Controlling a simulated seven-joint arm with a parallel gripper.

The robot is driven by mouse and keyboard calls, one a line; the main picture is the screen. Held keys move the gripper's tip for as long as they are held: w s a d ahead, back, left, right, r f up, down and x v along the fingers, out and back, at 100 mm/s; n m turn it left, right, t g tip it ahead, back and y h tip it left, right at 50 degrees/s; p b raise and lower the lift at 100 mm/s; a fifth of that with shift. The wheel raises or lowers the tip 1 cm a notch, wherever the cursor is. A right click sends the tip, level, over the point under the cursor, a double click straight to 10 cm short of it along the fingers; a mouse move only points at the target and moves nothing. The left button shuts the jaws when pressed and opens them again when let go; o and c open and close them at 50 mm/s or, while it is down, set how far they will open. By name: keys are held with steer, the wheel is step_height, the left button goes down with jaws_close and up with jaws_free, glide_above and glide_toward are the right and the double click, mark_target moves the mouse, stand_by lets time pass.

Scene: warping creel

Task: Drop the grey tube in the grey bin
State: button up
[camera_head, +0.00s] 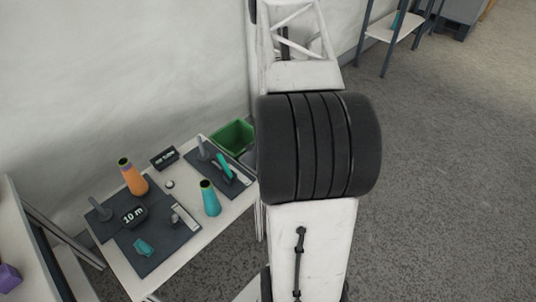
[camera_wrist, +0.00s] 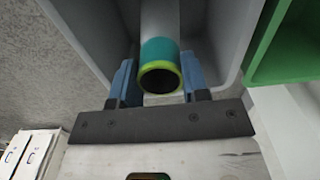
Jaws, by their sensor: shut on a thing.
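In the wrist view, my gripper (camera_wrist: 158,78) is shut on the grey tube (camera_wrist: 160,20), with one blue finger on each side of it. The tube has a teal band and a yellow-green rim around its dark open end, which faces the camera. The grey bin (camera_wrist: 228,35) lies behind the tube in this view, its walls on both sides, and the tube appears in line with its opening. The tube's far end is out of frame. In the head view, only a sliver of the grey bin (camera_head: 248,158) shows; my arm hides the gripper and tube.
The green bin (camera_head: 232,137) stands right beside the grey one; it also shows in the wrist view (camera_wrist: 290,45). A table (camera_head: 225,222) left of my arm holds an orange cone (camera_head: 132,177), a teal cone (camera_head: 209,198) and dark mats.

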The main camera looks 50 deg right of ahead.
steer(key=shift+f, duration=1.65)
steer(key=o, duration=1)
steer(key=shift+c, duration=0.2)
steer(key=shift+r, duration=0.1)
step_height(320, 180, up, 13)
stand_by(0.4)
